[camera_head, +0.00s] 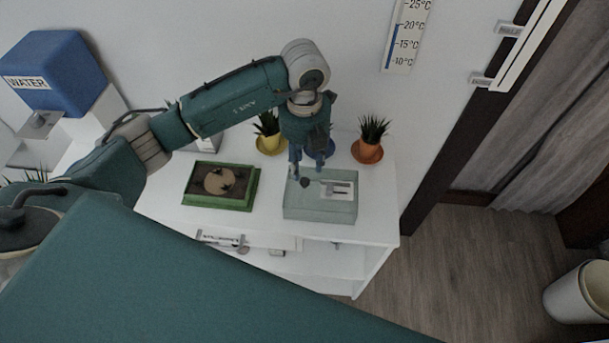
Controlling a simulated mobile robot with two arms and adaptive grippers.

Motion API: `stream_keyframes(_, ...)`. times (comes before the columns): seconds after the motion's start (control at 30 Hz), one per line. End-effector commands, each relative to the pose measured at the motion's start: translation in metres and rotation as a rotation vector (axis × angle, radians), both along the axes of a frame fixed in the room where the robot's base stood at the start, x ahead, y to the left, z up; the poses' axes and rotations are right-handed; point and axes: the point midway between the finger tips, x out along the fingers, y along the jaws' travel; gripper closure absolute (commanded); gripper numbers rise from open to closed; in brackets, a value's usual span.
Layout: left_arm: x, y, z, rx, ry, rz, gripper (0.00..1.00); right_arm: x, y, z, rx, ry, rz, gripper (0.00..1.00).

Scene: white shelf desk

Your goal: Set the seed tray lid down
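The seed tray lid (335,208) is a clear, pale green box. It appears to rest on the white desk top, right of the green seed tray (230,204), which holds dark soil with a round lighter patch. The lid's top has a small dark knob (304,183) and a white slotted piece (338,190). My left gripper (307,172) points down over the lid's back left part, just above the knob. Its fingers look apart, with nothing visible between them. My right gripper is not in view.
A yellow pot (270,144) and an orange pot (367,151) with spiky plants stand along the back; a blue pot (321,150) is partly hidden by my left gripper. The white desk (375,205) has free room right of the lid. A water dispenser (55,75) is at left.

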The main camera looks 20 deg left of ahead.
Motion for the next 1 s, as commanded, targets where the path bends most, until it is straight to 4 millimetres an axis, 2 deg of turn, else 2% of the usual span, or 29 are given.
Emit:
stream_keyframes(0.1, 0.002, 0.000, 0.023, -0.002, -0.006, -0.001, 0.61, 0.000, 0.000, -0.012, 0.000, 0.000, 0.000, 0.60)
stream_keyframes(0.3, 0.001, 0.000, 0.051, 0.001, -0.002, 0.001, 0.61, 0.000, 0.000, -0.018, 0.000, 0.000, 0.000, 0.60)
stream_keyframes(0.5, 0.000, 0.000, 0.060, 0.000, 0.001, 0.000, 0.61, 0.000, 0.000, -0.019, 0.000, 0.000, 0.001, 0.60)
stream_keyframes(0.77, -0.001, -0.003, 0.059, -0.011, 0.002, -0.006, 0.61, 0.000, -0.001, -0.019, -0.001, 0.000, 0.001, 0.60)
stream_keyframes(0.87, -0.008, -0.030, 0.052, -0.101, 0.008, -0.055, 0.61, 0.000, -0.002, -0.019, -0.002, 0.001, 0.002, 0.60)
stream_keyframes(0.97, -0.025, -0.096, 0.047, -0.331, 0.010, -0.151, 0.61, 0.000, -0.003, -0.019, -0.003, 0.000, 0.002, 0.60)
stream_keyframes(1.0, -0.036, -0.131, 0.051, -0.465, 0.011, -0.192, 0.61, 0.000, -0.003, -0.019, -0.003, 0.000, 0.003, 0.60)
